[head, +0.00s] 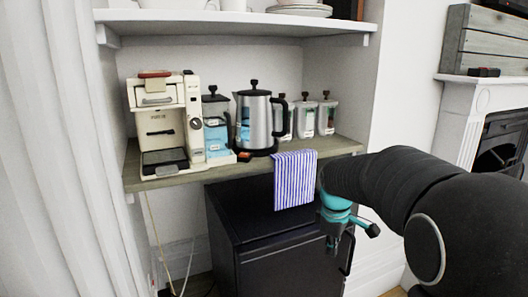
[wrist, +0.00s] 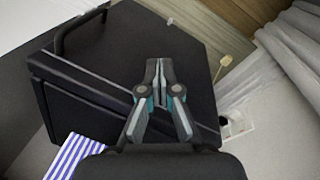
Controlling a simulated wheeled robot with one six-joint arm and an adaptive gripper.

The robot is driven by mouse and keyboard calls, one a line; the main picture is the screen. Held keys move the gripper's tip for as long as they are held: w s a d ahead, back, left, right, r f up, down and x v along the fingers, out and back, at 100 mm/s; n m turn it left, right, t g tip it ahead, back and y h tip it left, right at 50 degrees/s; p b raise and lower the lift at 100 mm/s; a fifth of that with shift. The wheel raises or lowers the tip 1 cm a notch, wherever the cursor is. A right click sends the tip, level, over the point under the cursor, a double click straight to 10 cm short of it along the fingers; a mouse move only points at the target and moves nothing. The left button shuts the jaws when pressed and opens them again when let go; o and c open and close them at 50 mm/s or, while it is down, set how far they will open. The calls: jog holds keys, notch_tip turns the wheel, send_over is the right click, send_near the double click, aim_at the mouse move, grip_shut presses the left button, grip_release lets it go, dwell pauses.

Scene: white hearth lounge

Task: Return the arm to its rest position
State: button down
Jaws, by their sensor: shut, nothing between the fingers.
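My gripper (wrist: 158,70) is shut and empty in the wrist view, with the black cabinet behind its fingertips. In the head view my gripper (head: 333,246) hangs at the end of my black arm, pointing down. It is below the shelf's level, in front of the right side of the black cabinet (head: 270,235). The blue-and-white striped cloth (head: 295,180) hangs over the shelf edge just left of my gripper. The cloth also shows at the lower left of the wrist view (wrist: 72,158).
The wooden shelf (head: 225,170) holds a coffee machine (head: 165,125), a steel kettle (head: 254,120) and several canisters (head: 327,115). A white upper shelf (head: 230,22) bears dishes. A white fireplace (head: 480,120) stands at the right. A white curtain (head: 75,150) hangs at the left.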

jog(key=s+a+r+m+t, duration=0.1)
jog(key=s+m, duration=0.4)
jog(key=s, duration=0.8)
jog(key=s+a+r+m+t, duration=0.1)
jog(key=s+r+m+t, duration=0.2)
jog(key=s, duration=1.1)
jog(key=shift+r+m+y, duration=0.35)
jog(key=shift+m+y, duration=0.05)
jog(key=shift+m, duration=1)
